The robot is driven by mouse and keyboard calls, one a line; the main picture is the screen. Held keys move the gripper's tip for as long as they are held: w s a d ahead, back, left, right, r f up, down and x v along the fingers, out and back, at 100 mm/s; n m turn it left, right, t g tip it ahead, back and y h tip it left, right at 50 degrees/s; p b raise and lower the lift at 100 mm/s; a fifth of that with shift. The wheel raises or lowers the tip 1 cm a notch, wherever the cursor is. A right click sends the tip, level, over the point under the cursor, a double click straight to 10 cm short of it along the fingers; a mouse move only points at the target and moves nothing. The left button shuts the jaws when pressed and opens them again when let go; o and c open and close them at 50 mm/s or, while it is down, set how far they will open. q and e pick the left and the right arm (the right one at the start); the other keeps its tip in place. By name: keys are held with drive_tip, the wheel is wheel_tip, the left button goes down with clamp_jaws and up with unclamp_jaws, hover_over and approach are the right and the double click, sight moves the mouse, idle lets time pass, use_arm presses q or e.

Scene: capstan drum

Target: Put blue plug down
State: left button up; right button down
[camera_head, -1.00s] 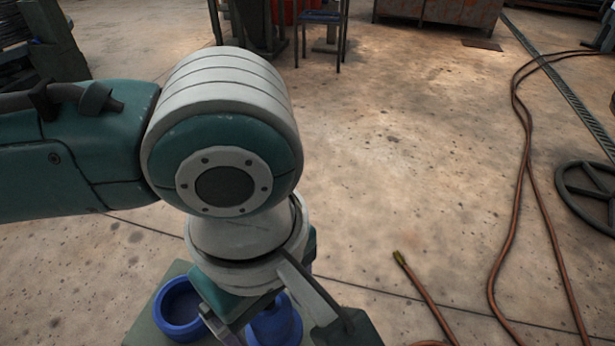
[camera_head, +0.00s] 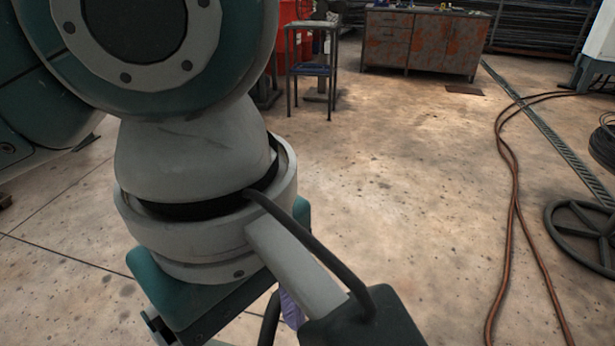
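My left arm fills the left half of the head view, and its hand (camera_head: 215,305) points down at the bottom edge. The fingertips are cut off or hidden behind the wrist, so I cannot see whether they are open or shut. A small violet-blue patch (camera_head: 290,308) shows beside the hand, and I cannot tell whether it belongs to the blue plug. No other part of the plug is in view. My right gripper is not in view.
Brown hoses (camera_head: 511,210) run along the right of the concrete floor, near a dark handwheel (camera_head: 578,232). The floor in the middle is clear.

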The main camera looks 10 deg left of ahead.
use_arm(q)
drive_tip(key=s+d+m+h, duration=0.2)
drive_tip(key=d+m+h, duration=0.1)
drive_tip(key=d+m, duration=0.15)
drive_tip(key=s+a+f+m+t+y, duration=0.1)
drive_tip(key=s+a+m, duration=0.2)
drive_tip(key=a, duration=0.4)
drive_tip(key=s+a+f+m+t+y, duration=0.2)
drive_tip(key=s+a+m, duration=0.1)
drive_tip(key=a+m, duration=0.3)
drive_tip(key=shift+a+f, duration=0.2)
drive_tip(key=shift+a, duration=1)
drive_tip(key=shift+w+d+m, duration=0.1)
drive_tip(key=shift+m, duration=0.15)
